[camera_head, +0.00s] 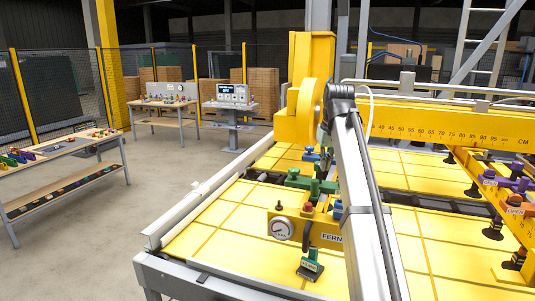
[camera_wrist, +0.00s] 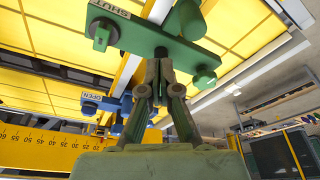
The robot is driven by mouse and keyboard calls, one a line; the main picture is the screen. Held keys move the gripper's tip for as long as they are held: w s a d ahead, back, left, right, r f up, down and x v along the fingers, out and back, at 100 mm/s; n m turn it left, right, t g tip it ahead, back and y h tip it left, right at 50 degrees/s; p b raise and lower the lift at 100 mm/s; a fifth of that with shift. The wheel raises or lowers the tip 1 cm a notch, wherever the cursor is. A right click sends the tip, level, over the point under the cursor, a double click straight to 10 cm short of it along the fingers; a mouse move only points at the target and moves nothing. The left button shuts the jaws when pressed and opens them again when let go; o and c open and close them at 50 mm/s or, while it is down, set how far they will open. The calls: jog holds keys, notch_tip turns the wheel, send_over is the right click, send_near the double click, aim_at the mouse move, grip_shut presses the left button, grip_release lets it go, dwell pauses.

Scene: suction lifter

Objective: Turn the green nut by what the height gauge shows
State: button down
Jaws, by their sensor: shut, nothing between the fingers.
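My gripper (camera_wrist: 161,68) is in the wrist view. Its two fingertips are together, with nothing seen between them. They are close to a dark post under a green crossbar (camera_wrist: 180,49); I cannot tell whether they touch it. The crossbar carries a green knob (camera_wrist: 205,78) and a plate marked SHUT (camera_wrist: 110,12). Green fittings (camera_head: 300,180) also show in the head view. I cannot tell which green part is the nut. A ruler marked in CM (camera_head: 450,134) runs along a yellow beam, and its scale also shows in the wrist view (camera_wrist: 40,145). I see no clear height reading.
A round dial (camera_head: 281,228) sits on the yellow block at the front. Plates marked OPEN (camera_head: 514,211) are at the right. Workbenches (camera_head: 60,145) stand at the left, with bare floor between.

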notch_tip(320, 180, up, 6)
jog(key=shift+f, duration=0.15)
dwell(0.3)
